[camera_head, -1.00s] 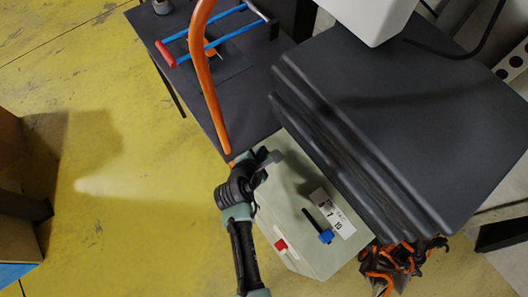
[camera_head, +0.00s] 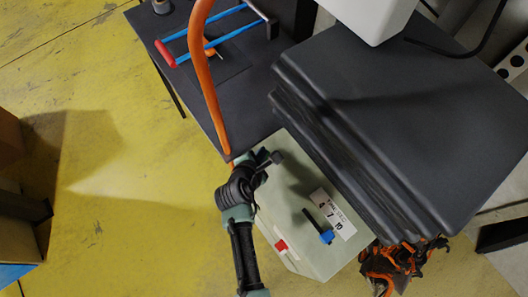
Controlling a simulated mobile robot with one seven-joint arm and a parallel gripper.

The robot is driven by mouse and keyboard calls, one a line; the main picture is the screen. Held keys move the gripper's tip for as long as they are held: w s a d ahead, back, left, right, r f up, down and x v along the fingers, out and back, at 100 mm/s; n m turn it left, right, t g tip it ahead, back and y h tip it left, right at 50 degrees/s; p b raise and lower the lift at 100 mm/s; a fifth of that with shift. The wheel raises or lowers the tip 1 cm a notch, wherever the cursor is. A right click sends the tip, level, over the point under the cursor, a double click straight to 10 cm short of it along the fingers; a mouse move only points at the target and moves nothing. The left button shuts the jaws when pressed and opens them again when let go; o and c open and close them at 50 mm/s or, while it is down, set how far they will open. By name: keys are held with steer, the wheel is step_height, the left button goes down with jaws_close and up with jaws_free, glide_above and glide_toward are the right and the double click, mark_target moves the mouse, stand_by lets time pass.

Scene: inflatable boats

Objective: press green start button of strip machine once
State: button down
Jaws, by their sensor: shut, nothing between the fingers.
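The strip machine (camera_head: 308,240) is a pale green box at the lower middle. Its top bears a red switch (camera_head: 281,246), a white label (camera_head: 335,215) with dark figures, and a black lever with a blue end (camera_head: 326,237). I cannot make out a green start button; my arm and gripper cover the upper left part of the box from view. My gripper (camera_head: 272,158) is shut and empty, over the box's upper left end. I cannot tell whether it touches the box.
A stack of dark grey slabs (camera_head: 400,110) stands close at the right. A dark table (camera_head: 240,95) behind holds a blue frame with a red grip (camera_head: 165,53). An orange hose (camera_head: 205,80) hangs near my gripper. Orange and black items (camera_head: 392,265) lie lower right.

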steer(key=shift+f, duration=0.15)
stand_by(0.3)
steer(key=shift+r+p, duration=0.85)
steer(key=shift+p, duration=0.05)
steer(key=shift+r, duration=0.1)
step_height(320, 180, up, 5)
steer(key=p, duration=0.5)
steer(key=shift+s, duration=0.1)
stand_by(1.1)
